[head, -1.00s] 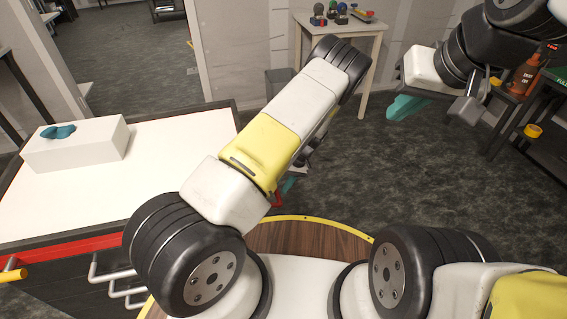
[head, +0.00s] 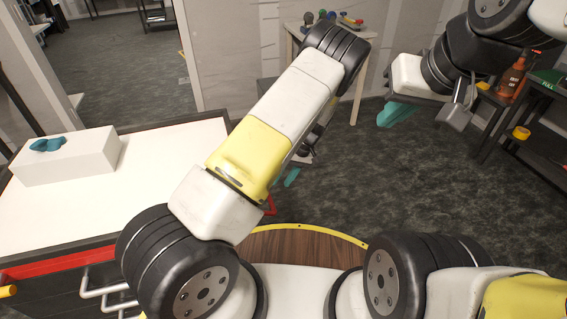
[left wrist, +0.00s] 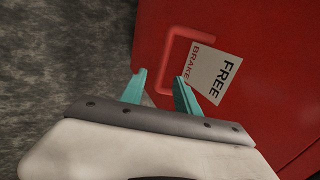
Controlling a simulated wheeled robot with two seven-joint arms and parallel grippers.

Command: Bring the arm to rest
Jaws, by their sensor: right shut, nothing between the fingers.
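My left arm crosses the middle of the head view, and its gripper (head: 291,177) is mostly hidden behind the forearm, with a bit of teal finger showing. In the left wrist view the two teal fingers (left wrist: 159,90) stand apart with nothing held between them. Behind them is a red surface with a red loop handle and a label reading FREE BRAKE; I cannot tell whether it belongs to my body. My right gripper (head: 398,113) hangs at the upper right in the head view, its teal fingers shut and empty.
A white-topped bench (head: 150,190) at left carries a white box (head: 65,160) with a teal item (head: 52,145). A small table (head: 362,38) stands at the back. A dark shelf (head: 535,135) with a brown-red bottle (head: 511,78) is at right. Open floor lies between.

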